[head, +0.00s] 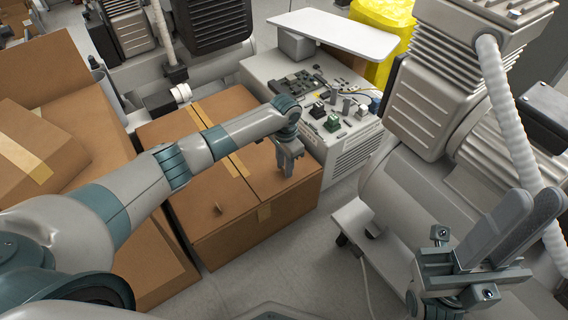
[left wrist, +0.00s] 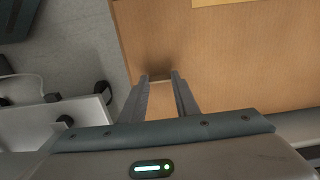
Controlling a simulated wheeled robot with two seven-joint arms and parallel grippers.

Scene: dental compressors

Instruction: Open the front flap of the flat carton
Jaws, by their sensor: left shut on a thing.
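The flat carton (head: 240,214) is a brown box on the floor with tape along its top seam and a strip over its front edge. Its top looks closed. A small brown tab (head: 217,208) stands up from the left part of the top. My left gripper (head: 288,173) points down at the right part of the carton top. In the left wrist view its fingers (left wrist: 161,82) are shut on a small brown piece at the carton surface, mostly hidden between them. My right gripper (head: 528,205) is away at the lower right, fingers pointing up, apart from the carton.
A white unit with switches and connectors (head: 345,152) stands right behind the carton. Larger cartons (head: 45,85) are at the left. A grey compressor (head: 415,105) and a low white stand (head: 362,232) are at the right. Bare floor (head: 290,245) lies in front.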

